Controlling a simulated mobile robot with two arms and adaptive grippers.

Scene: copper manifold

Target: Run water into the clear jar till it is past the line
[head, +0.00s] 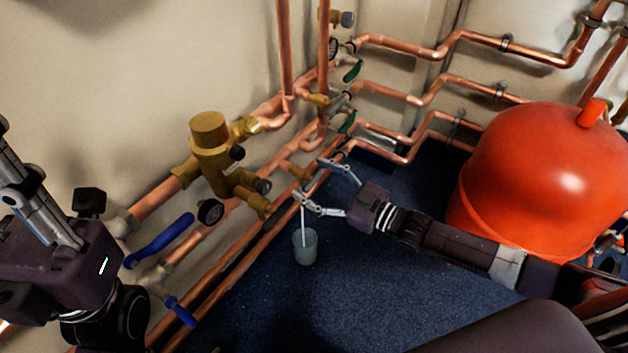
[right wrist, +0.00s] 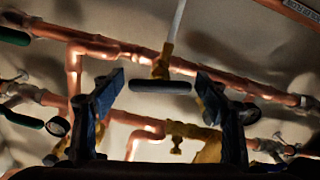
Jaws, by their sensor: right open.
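The clear jar (head: 305,250) stands upright on the blue floor below the pipes. A pale, thin stream of water (head: 303,217) runs down into it from a small brass tap; the line and water level are too small to make out. My right gripper (head: 313,180) is open and empty at the tap, above the jar. In the right wrist view the tap's dark handle (right wrist: 160,86) lies between the two spread fingers, with no clear contact, and the pale stream (right wrist: 178,22) leaves the brass tap body (right wrist: 164,62). My left gripper (head: 30,190) is at the left edge, partly cut off.
Copper pipes run along the wall, with a large brass valve (head: 211,150), a gauge (head: 210,212) and blue lever handles (head: 160,240). A red tank (head: 555,180) stands at the right, behind my right arm. The blue floor right of the jar is clear.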

